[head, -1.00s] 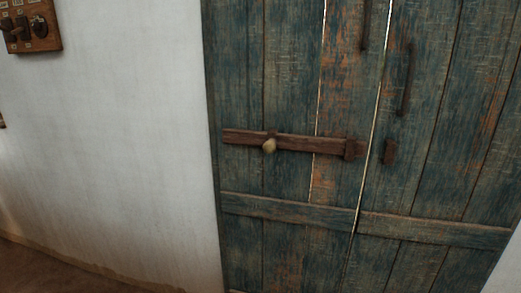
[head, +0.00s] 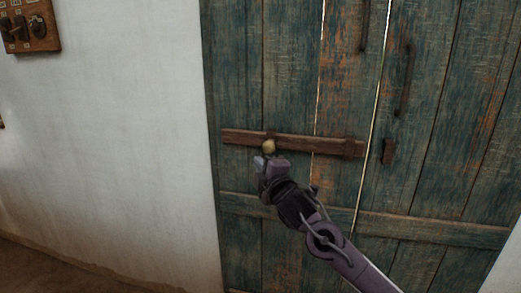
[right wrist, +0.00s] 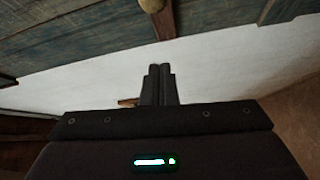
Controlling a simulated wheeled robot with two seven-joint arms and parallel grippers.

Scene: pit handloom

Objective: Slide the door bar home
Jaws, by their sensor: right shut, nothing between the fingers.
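The door bar (head: 315,145) is a reddish-brown wooden bar lying almost level across the left leaf of a weathered blue-green double door (head: 290,220). Its right end sits at a bracket on the left leaf, short of the gap between the leaves. A pale round knob (head: 268,146) stands out near its left end. A separate bracket (head: 389,151) is on the right leaf. My right gripper (head: 259,162) is shut and empty, just below and left of the knob; I cannot tell whether they touch. In the right wrist view its closed fingers (right wrist: 158,85) point toward the white wall. My left gripper is not in view.
Dark vertical handles (head: 405,80) stand out from the door above the right bracket. A wooden switch board (head: 30,27) hangs on the white wall (head: 120,130) at upper left. The wall between it and the door is bare.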

